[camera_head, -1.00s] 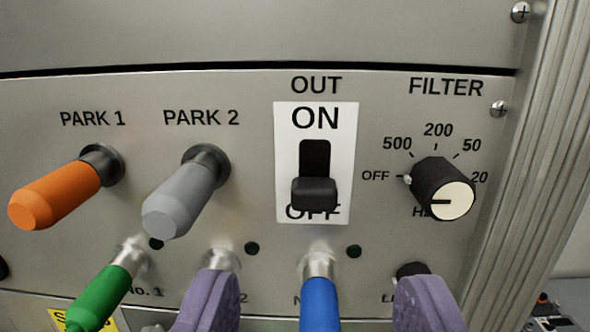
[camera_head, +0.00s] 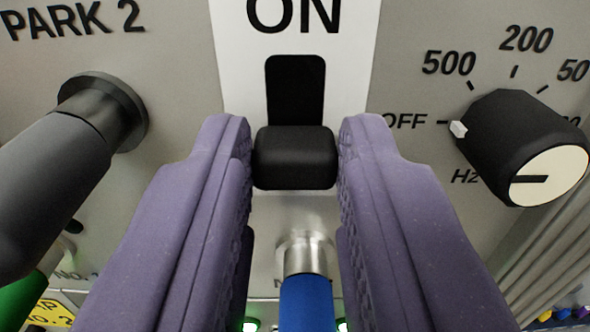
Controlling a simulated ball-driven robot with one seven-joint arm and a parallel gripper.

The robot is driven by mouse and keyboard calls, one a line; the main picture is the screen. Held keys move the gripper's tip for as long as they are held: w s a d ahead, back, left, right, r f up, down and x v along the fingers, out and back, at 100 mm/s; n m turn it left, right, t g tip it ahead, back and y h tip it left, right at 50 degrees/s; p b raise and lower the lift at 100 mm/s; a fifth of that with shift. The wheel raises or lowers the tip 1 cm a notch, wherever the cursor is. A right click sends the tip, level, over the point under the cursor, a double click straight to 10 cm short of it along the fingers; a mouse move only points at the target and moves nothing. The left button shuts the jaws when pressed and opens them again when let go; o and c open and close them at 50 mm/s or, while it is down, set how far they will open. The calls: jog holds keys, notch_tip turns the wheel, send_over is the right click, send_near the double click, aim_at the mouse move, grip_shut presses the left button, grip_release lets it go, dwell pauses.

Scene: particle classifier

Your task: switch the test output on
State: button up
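The OUT switch has a black lever (camera_head: 295,158) in a dark slot (camera_head: 295,88) on a white plate (camera_head: 395,20) marked ON above. The lever sits at the low end, with the open slot above it. The OFF word is hidden behind the lever and fingers. My gripper (camera_head: 295,150) has one purple finger on each side of the lever. Both fingers appear to touch its sides, so it looks shut on the lever.
A grey PARK 2 plug (camera_head: 55,165) stands out close on the left. The black FILTER knob (camera_head: 515,135) stands close on the right. A blue plug (camera_head: 306,300) sits below, between the fingers. A green plug (camera_head: 20,300) shows at lower left.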

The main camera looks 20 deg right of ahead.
grip_shut()
jog(key=shift+r+p, duration=1)
jog(key=shift+r, duration=0.45)
jog(key=o, duration=0.9)
grip_release()
jog(key=shift+f, duration=0.1)
jog(key=shift+s+a, duration=0.15)
jog(key=b+v, duration=0.1)
jog(key=v, duration=0.6)
jog(key=shift+s+b, duration=0.2)
jog(key=shift+b, duration=0.15)
